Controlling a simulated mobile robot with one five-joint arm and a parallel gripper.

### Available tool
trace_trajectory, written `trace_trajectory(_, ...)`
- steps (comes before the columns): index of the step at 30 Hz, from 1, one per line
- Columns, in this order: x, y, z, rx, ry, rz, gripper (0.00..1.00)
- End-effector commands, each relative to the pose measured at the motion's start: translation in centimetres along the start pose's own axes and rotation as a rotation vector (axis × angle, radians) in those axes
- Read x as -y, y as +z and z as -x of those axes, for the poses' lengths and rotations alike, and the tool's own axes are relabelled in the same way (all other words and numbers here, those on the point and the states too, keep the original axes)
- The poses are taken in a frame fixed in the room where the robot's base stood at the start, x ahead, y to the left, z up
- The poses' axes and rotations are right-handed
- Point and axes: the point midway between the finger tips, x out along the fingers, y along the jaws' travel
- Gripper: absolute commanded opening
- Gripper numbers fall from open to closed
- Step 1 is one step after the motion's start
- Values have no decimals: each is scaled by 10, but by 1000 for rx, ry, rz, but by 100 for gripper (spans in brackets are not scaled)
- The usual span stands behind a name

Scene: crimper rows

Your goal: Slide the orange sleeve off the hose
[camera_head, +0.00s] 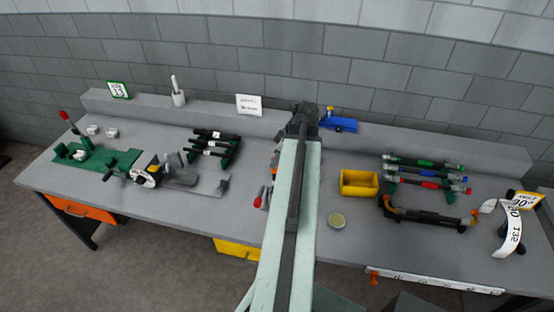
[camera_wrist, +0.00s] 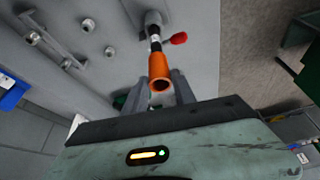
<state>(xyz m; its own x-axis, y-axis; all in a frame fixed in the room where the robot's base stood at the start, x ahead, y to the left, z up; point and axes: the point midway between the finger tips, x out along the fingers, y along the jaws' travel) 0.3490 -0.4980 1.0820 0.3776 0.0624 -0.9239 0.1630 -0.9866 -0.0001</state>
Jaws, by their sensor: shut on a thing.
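In the wrist view, the orange sleeve (camera_wrist: 159,66) is between the two fingers of my gripper (camera_wrist: 160,88), which is shut on it. Its near end is an open round mouth, dark inside. The black hose (camera_wrist: 155,46) with a white band runs from the sleeve's far end to a grey holder (camera_wrist: 153,20). The sleeve is in line with the hose and seems to meet it. How far the hose reaches inside is hidden. In the head view, my arm covers the fingers, the sleeve and most of the hose.
A red-tipped lever (camera_wrist: 178,38) sits close beside the hose. Coloured hoses lie on a rack (camera_head: 426,176) farther right. A green tool (camera_head: 100,160) is at left.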

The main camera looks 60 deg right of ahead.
Motion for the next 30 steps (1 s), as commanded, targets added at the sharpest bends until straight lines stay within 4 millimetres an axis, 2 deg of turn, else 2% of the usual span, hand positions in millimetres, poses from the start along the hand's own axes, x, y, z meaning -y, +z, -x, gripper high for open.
trace_trajectory(16, 0, -13, 32, 0, 0, -1, 0)
trace_trajectory(30, 0, -12, 32, 0, 0, -1, 0)
